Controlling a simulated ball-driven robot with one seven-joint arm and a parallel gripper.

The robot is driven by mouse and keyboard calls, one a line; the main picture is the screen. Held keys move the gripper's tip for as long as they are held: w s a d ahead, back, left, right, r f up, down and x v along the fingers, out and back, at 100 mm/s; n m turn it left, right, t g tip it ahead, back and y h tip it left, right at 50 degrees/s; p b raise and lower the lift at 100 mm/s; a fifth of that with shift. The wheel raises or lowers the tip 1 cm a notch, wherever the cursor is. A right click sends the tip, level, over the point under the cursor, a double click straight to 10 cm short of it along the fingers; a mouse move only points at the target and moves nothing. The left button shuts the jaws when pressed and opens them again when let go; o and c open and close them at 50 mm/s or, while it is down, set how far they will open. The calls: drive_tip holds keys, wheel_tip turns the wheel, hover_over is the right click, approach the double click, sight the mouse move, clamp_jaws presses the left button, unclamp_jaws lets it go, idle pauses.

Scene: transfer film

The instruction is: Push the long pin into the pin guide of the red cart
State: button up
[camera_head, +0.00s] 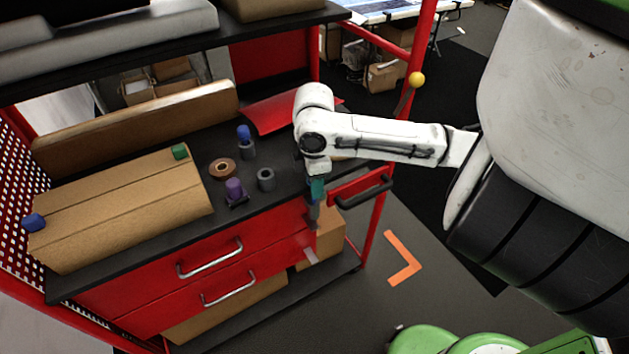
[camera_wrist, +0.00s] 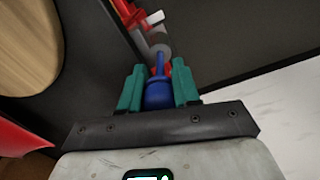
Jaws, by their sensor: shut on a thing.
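My gripper (camera_head: 316,190) is at the front right corner of the red cart (camera_head: 150,303), above the drawer fronts' right end. In the wrist view its teal fingers (camera_wrist: 158,85) are shut on the long pin (camera_wrist: 158,94), held by its thick blue end. The pin's thin blue shaft points away from the palm. Beyond it are a grey round part (camera_wrist: 160,50) and a red bracket, which look like the pin guide. The shaft's tip lines up with the grey part; whether it is inside I cannot tell. In the head view the pin is largely hidden by the fingers.
A red panel with a black handle (camera_head: 372,190) sits just right of my gripper. A purple part (camera_head: 235,190), grey ring (camera_head: 266,179), tape roll (camera_head: 222,169) and blue-topped part (camera_head: 246,141) stand on the black top. A cardboard piece (camera_head: 125,215) covers the left.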

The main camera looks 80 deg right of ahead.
drive_tip(key=o, duration=1.1)
drive_tip(key=shift+f, duration=0.1)
wheel_tip(320, 180, up, 11)
drive_tip(key=shift+f, duration=0.1)
drive_tip(key=shift+w, duration=0.1)
idle(0.4)
